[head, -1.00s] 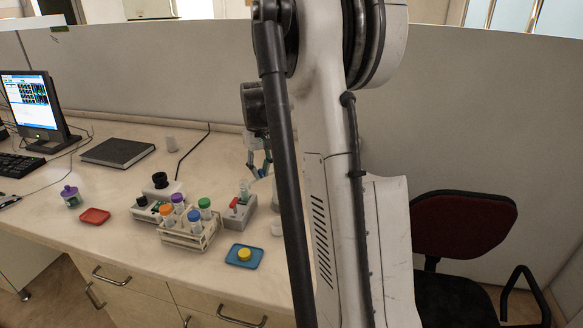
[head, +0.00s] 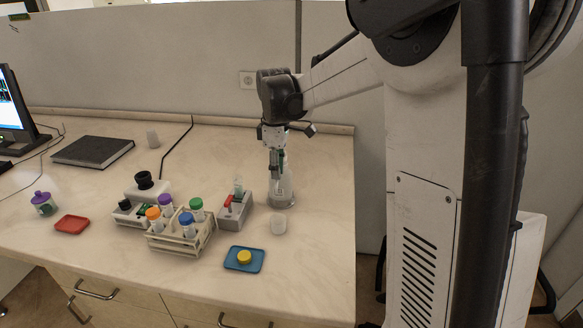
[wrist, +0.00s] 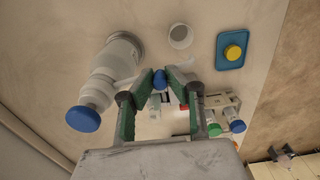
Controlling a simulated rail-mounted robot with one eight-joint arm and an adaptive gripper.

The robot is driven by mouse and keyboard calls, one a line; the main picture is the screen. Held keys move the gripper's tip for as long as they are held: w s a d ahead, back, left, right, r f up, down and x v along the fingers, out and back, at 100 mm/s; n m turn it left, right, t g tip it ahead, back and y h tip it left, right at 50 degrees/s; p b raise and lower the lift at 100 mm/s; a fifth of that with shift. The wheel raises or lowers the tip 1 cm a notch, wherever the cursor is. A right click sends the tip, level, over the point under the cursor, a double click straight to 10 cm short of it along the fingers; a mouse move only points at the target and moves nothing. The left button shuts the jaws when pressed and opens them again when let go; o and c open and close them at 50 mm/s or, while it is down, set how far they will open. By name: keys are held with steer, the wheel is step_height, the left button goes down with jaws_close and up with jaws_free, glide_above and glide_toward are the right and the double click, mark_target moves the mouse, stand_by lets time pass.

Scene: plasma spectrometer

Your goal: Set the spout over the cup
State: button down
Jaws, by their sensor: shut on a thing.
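A pale dispenser bottle with a blue cap (wrist: 83,118) stands at the left of the wrist view; in the head view the bottle (head: 286,190) is partly behind my gripper. Its thin pale spout (wrist: 127,82) reaches from the bottle to my fingertips. My gripper (wrist: 159,80) is shut on the spout's blue-tipped end. In the head view my gripper (head: 276,166) points down beside the bottle. The white cup (wrist: 180,36) stands open and upright, apart from my fingers; it also shows in front of the bottle in the head view (head: 278,224).
A blue tray (head: 244,266) with a yellow-capped item lies in front of the cup. A grey block (head: 235,211) with a tube and red part, and a rack (head: 182,244) of capped tubes, stand to the left. The table to the bottle's right is clear.

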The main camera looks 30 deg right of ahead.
steer(key=shift+d, duration=0.1)
stand_by(0.4)
steer(key=c, duration=1.7)
jaws_free()
steer(key=shift+r, duration=0.1)
step_height(320, 180, up, 12)
steer(key=shift+f, duration=0.1)
steer(key=shift+s, duration=0.1)
